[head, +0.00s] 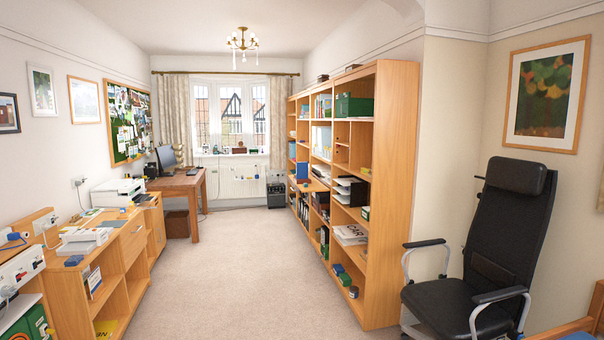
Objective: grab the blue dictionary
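A blue, upright, book-like thing (302,172) shows at the left part of the long wooden bookcase (391,200), at about mid height. It may be the blue dictionary, but it is too small for me to read any title. A small blue object (74,261) also lies on the low wooden cabinet at the left. Another small blue object (338,268) sits on the bookcase's bottom shelf. I cannot tell what either of these is. My gripper is not in view.
Clear carpet (230,260) runs between the low cabinets (122,255) on the left and the bookcase on the right. A black office chair (485,260) stands at the right front. A wooden desk (178,184) with a monitor stands at the back left, near the window.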

